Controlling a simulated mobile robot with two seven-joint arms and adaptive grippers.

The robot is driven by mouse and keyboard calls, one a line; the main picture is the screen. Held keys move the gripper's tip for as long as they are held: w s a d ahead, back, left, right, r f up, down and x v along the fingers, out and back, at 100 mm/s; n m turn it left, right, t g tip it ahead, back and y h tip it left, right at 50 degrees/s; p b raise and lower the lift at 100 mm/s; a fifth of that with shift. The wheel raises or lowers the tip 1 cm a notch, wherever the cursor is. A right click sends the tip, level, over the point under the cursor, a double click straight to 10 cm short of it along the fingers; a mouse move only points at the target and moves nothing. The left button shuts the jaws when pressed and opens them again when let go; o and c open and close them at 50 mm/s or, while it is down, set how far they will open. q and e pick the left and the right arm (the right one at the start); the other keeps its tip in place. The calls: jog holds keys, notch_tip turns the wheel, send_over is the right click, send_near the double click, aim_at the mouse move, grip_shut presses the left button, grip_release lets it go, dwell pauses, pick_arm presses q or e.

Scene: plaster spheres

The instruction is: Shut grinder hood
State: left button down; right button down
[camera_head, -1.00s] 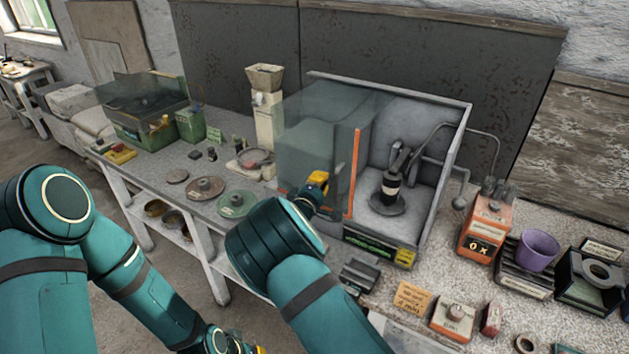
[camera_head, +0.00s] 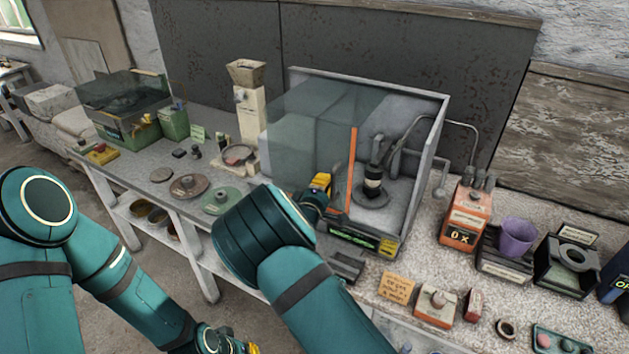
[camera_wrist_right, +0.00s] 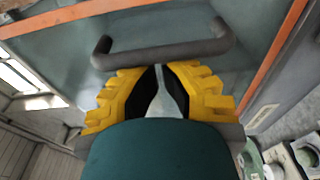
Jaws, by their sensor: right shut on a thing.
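The grinder hood (camera_head: 310,140) is a clear grey panel box with an orange edge strip. It covers the left part of the open grey grinder housing (camera_head: 425,170). The dark wheel assembly (camera_head: 373,190) stands just right of the orange edge, uncovered at the front. My right gripper (camera_head: 321,184) is at the hood's front. In the right wrist view, its yellow fingers (camera_wrist_right: 162,85) are shut on the hood's dark bar handle (camera_wrist_right: 165,54); the fingers partly hide the contact. My left gripper (camera_head: 248,348) is low at the bottom edge, mostly cut off.
Discs (camera_head: 188,187) lie on the bench left of the housing, near a hopper stand (camera_head: 249,110). An orange control box (camera_head: 466,215) and a purple cup (camera_head: 517,237) stand to the right. A pipe (camera_head: 470,132) curves beside the housing's right wall.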

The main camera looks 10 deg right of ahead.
jog(key=s+d, duration=0.9)
jog(key=d, duration=0.4)
jog(key=shift+s+d, duration=0.15)
jog(key=shift+s, duration=0.15)
jog(key=shift+w, duration=0.1)
